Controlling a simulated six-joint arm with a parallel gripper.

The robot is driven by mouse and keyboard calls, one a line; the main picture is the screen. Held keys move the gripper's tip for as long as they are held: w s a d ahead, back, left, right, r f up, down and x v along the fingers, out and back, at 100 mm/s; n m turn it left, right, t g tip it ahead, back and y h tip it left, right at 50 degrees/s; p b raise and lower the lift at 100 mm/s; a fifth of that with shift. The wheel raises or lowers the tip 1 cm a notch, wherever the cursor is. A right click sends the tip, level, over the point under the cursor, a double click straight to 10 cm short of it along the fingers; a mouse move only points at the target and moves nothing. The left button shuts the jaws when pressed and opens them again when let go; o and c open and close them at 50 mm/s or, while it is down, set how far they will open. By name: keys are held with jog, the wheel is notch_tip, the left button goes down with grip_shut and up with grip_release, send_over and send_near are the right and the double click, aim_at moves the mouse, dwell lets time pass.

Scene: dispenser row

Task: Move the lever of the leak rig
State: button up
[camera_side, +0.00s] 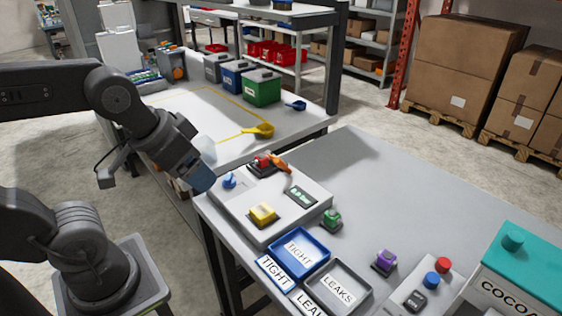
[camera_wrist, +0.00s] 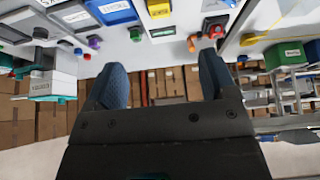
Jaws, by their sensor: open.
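The leak rig (camera_side: 240,208) is a pale grey box on the near left of the grey table. It carries a blue knob (camera_side: 229,181), a yellow block (camera_side: 263,212), a small display (camera_side: 300,196) and a red part (camera_side: 262,162) with an orange lever (camera_side: 281,164) at its back edge. The orange lever also shows in the wrist view (camera_wrist: 192,43), beyond the fingertips. My gripper (camera_side: 205,182) is left of the rig, near the blue knob in the picture; whether it touches is unclear. In the wrist view my gripper (camera_wrist: 162,65) is open, with nothing between its fingers.
A green button (camera_side: 332,218) and a purple one (camera_side: 385,261) stand on the table. The blue TIGHT tray (camera_side: 324,246) and grey LEAKS tray (camera_side: 366,298) lie in front of the rig. A teal-topped cocoa box (camera_side: 520,262) is at right.

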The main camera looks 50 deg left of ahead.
jog(key=shift+w+r, duration=0.1)
jog(key=shift+w, duration=0.05)
jog(key=shift+c, duration=1.3)
jog(key=w+n, duration=0.2)
jog(key=w, duration=0.1)
jog(key=w+a+r+n+g, duration=0.1)
jog(key=w+n, duration=0.1)
jog(key=w, duration=0.2)
jog(key=w+a+n+g, duration=0.1)
jog(key=w+n, duration=0.2)
jog(key=shift+w+r+y, duration=0.25)
jog(key=shift+r+y, duration=0.05)
jog(key=shift+r, duration=0.05)
jog(key=c, duration=0.9)
jog(key=w+n, duration=0.1)
jog(key=w, duration=0.1)
jog(key=w+a+f+n+g, duration=0.1)
jog(key=w, duration=0.1)
jog(key=w+f+n, duration=0.1)
jog(key=w+n, duration=0.1)
jog(key=shift+w+a+g, duration=0.15)
jog(key=shift+w+g, duration=0.2)
jog(key=shift+g, duration=0.05)
grip_shut()
jog(key=w+a+f+n+g, duration=0.1)
jog(key=w+f+n, duration=0.3)
jog(key=w, duration=0.2)
jog(key=shift+w+a+f+n+g+y, duration=0.15)
jog(key=shift+w+a+n+g+y, duration=0.15)
jog(key=shift+a+n, duration=0.1)
